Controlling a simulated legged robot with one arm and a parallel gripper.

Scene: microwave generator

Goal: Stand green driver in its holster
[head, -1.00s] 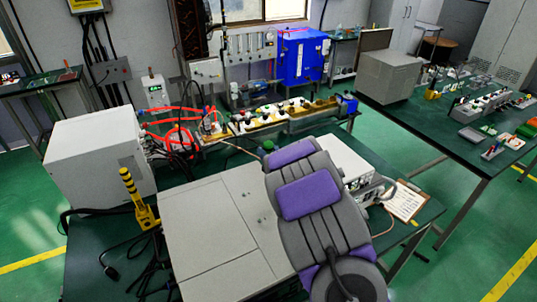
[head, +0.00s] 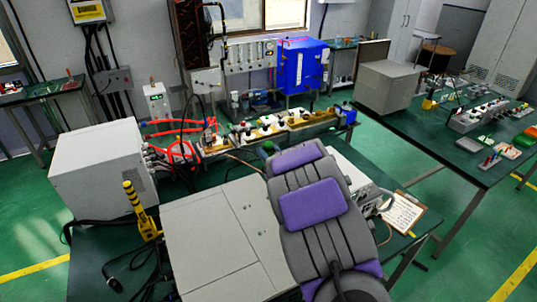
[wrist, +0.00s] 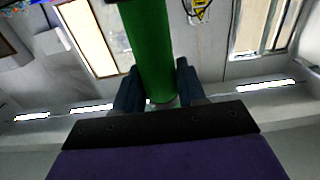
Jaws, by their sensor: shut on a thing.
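The green driver (wrist: 150,45) shows in the wrist view as a thick green cylinder between the two dark fingers of my gripper (wrist: 157,82). My gripper is shut on it. Its upper end runs out of the picture. In the head view, a small green part (head: 268,147) shows just past the end of my grey and purple arm; it appears to be the driver. The arm hides my fingers there. I cannot make out which item is the holster.
A grey cabinet (head: 215,240) stands close ahead on the near bench, with a yellow and black post (head: 139,210) and a white box (head: 100,165) at left. A row of waveguide parts (head: 275,128) lies behind. A clipboard (head: 402,213) lies right. Green floor is clear between benches.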

